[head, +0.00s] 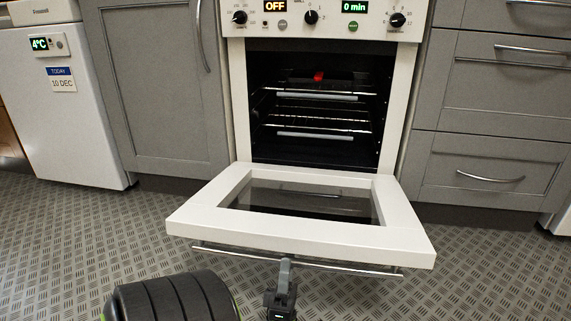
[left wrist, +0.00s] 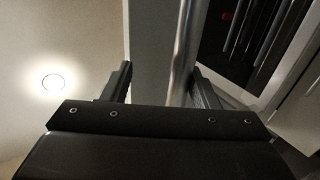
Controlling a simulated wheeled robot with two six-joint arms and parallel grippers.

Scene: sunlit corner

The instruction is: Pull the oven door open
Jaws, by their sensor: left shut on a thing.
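The white oven (head: 235,95) has its door (head: 300,228) swung far down, close to level, with the dark cavity open behind it. The door has a glass pane and a metal bar handle (head: 345,267) along its front edge. My left gripper (head: 285,268) is at the middle of the handle, shut on it. In the left wrist view the handle (left wrist: 183,50) runs between the two fingers of the left gripper (left wrist: 160,88). My right gripper is not in view.
Inside the oven are wire racks (head: 315,122) and a small red item (head: 318,77). Grey cabinets (head: 155,90) and drawers (head: 490,170) flank it. A white fridge (head: 75,110) stands at left. The patterned metal floor (head: 480,265) is clear in front.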

